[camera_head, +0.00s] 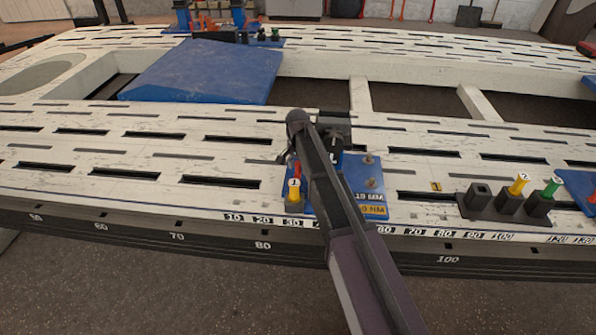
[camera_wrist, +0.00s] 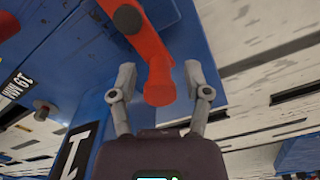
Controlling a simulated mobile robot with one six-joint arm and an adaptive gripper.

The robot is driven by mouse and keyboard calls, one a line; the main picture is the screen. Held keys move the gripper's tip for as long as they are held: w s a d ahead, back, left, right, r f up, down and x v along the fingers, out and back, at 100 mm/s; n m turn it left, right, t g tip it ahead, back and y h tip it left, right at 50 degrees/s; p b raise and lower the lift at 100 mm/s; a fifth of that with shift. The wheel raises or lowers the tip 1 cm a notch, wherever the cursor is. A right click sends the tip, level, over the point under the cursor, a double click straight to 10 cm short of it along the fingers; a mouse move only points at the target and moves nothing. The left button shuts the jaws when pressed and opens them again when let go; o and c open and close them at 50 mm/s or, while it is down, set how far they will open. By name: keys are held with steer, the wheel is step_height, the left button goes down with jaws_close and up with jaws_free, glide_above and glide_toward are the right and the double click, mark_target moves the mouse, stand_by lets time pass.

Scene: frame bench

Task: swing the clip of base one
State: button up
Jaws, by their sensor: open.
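The red clip (camera_wrist: 142,38) of base one shows in the wrist view, running down from the top to a rounded end between my fingers. My gripper (camera_wrist: 158,72) is open, one grey finger on each side of the clip's end; I cannot tell whether either touches it. The blue base one (camera_wrist: 215,85) lies behind the clip, and a black label with a white 1 (camera_wrist: 72,155) shows at lower left. In the head view the blue base (camera_head: 364,172) sits on the bench's front beam, with much of it and the clip hidden by my arm.
A yellow pin marked 1 (camera_head: 293,195) stands at the base's left edge. A black holder (camera_head: 480,203) to the right has an empty-looking socket, a yellow pin (camera_head: 518,186) and a green pin (camera_head: 552,187). A blue plate (camera_head: 208,72) lies behind. The white slotted bench (camera_head: 100,150) is clear at left.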

steer(key=shift+f, duration=0.1)
stand_by(0.3)
jaws_close()
steer(key=shift+a+n, duration=0.1)
steer(key=shift+n, duration=0.2)
steer(key=a+n, duration=0.1)
steer(key=n, duration=0.2)
steer(key=shift+s+a+n, duration=0.2)
steer(key=shift+a+n, duration=0.1)
steer(key=shift+a, duration=0.05)
steer(key=n, duration=0.1)
steer(key=a+n, duration=0.1)
steer(key=n, duration=0.1)
steer(key=shift+s+a+n, duration=0.1)
steer(key=shift+s+n, duration=0.2)
steer(key=shift+s, duration=0.1)
steer(key=n, duration=0.2)
steer(key=s+a+n, duration=0.1)
steer(key=shift+n, duration=0.4)
steer(key=shift+s+a+n, duration=0.15)
steer(key=shift+s+n, duration=0.25)
steer(key=shift+n, duration=0.7)
steer(key=shift+s+a+n, duration=0.1)
steer(key=shift+s+n, duration=0.3)
steer(key=shift+n, duration=0.7)
steer(key=shift+a, duration=0.1)
